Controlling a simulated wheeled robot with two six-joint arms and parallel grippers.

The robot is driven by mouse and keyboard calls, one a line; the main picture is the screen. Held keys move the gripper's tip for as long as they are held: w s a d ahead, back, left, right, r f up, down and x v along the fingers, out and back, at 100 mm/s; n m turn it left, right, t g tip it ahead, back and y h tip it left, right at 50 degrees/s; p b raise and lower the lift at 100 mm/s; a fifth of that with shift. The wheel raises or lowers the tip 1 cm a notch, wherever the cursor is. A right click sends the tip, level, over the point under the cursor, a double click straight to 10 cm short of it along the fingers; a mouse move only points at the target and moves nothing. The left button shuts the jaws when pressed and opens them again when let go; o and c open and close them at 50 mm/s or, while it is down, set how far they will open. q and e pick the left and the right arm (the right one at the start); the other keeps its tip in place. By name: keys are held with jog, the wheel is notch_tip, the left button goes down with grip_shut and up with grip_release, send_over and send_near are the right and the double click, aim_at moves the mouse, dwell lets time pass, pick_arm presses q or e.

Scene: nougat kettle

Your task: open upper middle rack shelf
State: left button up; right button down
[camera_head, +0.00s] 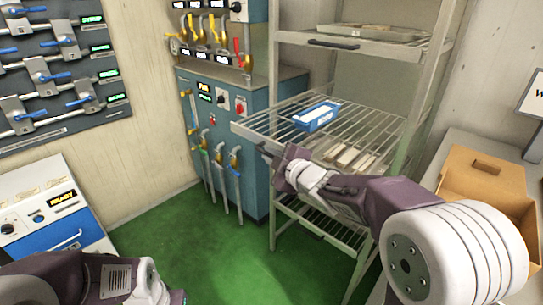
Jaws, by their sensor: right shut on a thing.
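The rack (276,95) is a pale metal frame with several shelves. Its middle wire shelf (258,127) stands out past the front posts and holds a blue and white box (317,116) and some flat pale pieces (352,157). My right gripper (272,157) is shut at the front edge of this shelf, on what looks like its dark handle, mostly hidden by the fingers. My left gripper (174,297) is at the bottom edge, apart from the rack, its fingers mostly cut off.
The shelf above (375,47) has a dark handle (333,44) and holds a flat tray (372,32). A teal cabinet with levers (250,105) stands close left of the rack. A cardboard box (490,167) sits on the right counter. Green floor (205,235) is clear in front.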

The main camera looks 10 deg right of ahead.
jog(key=c, duration=1.8)
grip_release()
jog(key=shift+o, duration=0.2)
jog(key=shift+d, duration=0.1)
jog(key=p+v, duration=0.2)
jog(key=v, duration=0.7)
jog(key=shift+f, duration=0.1)
